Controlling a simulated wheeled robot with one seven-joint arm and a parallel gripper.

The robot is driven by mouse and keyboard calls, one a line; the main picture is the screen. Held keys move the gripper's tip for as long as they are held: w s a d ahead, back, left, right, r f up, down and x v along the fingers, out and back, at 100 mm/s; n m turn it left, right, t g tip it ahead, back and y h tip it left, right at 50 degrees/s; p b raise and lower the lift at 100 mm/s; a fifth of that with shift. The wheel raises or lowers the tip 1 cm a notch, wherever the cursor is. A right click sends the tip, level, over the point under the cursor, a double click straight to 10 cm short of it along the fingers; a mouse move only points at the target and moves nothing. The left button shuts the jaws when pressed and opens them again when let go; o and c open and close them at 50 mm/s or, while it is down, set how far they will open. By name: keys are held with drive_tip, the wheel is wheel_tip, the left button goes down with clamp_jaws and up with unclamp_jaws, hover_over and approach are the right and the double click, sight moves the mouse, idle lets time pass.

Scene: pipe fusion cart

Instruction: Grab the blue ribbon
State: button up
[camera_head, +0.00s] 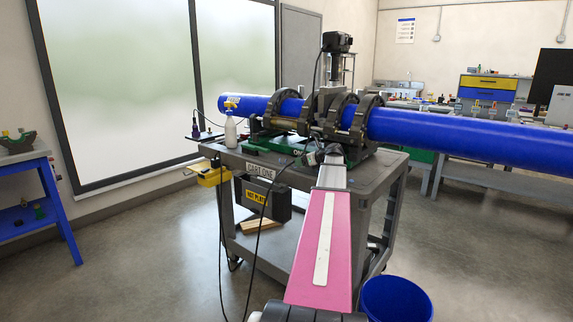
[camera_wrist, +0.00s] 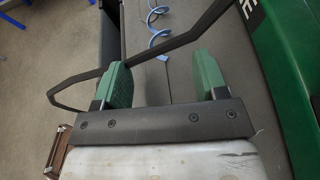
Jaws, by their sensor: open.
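The blue ribbon (camera_wrist: 157,22) shows in the wrist view as a thin, curled light-blue strip on the grey cart top (camera_wrist: 178,15). It lies beyond my fingertips, near the top edge of the picture. My gripper (camera_wrist: 160,68) is open and empty, with its two green fingers set apart on either side of the ribbon's line. In the head view my gripper (camera_head: 322,154) is over the front of the grey cart (camera_head: 365,182), at the end of my pink arm. I cannot make out the ribbon in the head view.
A black bar or cable (camera_wrist: 85,78) crosses the wrist view by my fingers. A green machine base (camera_wrist: 290,60) stands close at the right. In the head view, a long blue pipe (camera_head: 450,134) lies in clamps (camera_head: 363,125) above the cart. A white bottle (camera_head: 230,132) stands at the cart's left.

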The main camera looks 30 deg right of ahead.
sight(287, 163)
drive_tip(key=shift+x, duration=3.05)
drive_tip(key=shift+a+r, duration=0.1)
drive_tip(key=c, duration=1)
